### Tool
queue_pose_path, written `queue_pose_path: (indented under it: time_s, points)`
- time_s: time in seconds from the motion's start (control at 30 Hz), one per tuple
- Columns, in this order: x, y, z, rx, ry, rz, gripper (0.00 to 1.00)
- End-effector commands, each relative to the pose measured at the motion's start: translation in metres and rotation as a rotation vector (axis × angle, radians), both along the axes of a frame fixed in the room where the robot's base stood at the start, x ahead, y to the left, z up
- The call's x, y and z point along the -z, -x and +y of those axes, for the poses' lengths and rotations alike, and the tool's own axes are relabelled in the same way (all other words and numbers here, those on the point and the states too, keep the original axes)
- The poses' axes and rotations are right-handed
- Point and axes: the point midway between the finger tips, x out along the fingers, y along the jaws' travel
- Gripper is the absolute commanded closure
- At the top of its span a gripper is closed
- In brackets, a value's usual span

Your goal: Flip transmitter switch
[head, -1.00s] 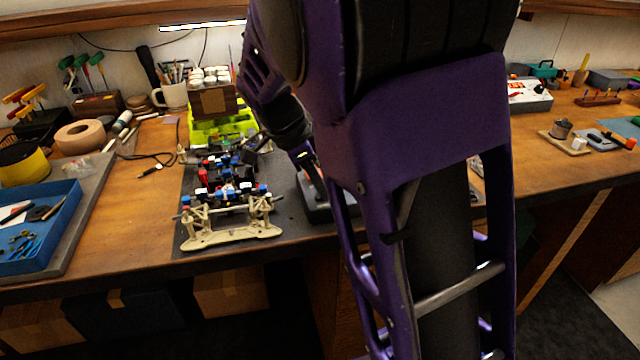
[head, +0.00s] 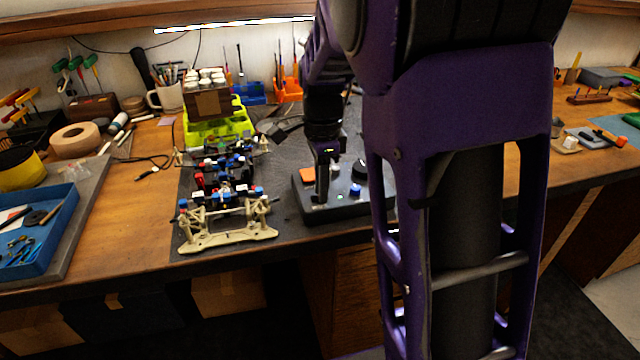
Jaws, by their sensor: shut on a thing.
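The transmitter (head: 348,208) is a dark grey box on the bench mat, right of the car chassis. My arm covers the transmitter's right edge.
The beige car chassis (head: 225,215) with red and blue parts stands close on the left. Behind it are a lime green bin (head: 205,133) and a box of white bottles (head: 207,103). A blue tray (head: 62,228) lies far left. Bare bench (head: 125,225) shows between tray and mat.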

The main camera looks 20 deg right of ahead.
Motion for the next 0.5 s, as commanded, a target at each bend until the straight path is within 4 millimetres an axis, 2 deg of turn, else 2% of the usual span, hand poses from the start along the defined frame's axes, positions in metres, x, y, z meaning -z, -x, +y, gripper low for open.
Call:
queue_pose_path:
  time_s: [0.2,0.23,0.3,0.4,0.5]
  points:
    - [0.0002,0.0002,0.0009,0.0,0.0,0.001,1.0]
    - [0.0002,0.0001,0.0009,0.0,0.0,0.001,0.78]
    - [0.0001,0.0001,0.0008,0.0,0.0,0.001,0.65]
    - [0.0001,0.0,0.0007,0.0,0.001,0.0,0.51]
    - [0.0,0.0,0.0005,0.0,0.001,0.0,0.51]
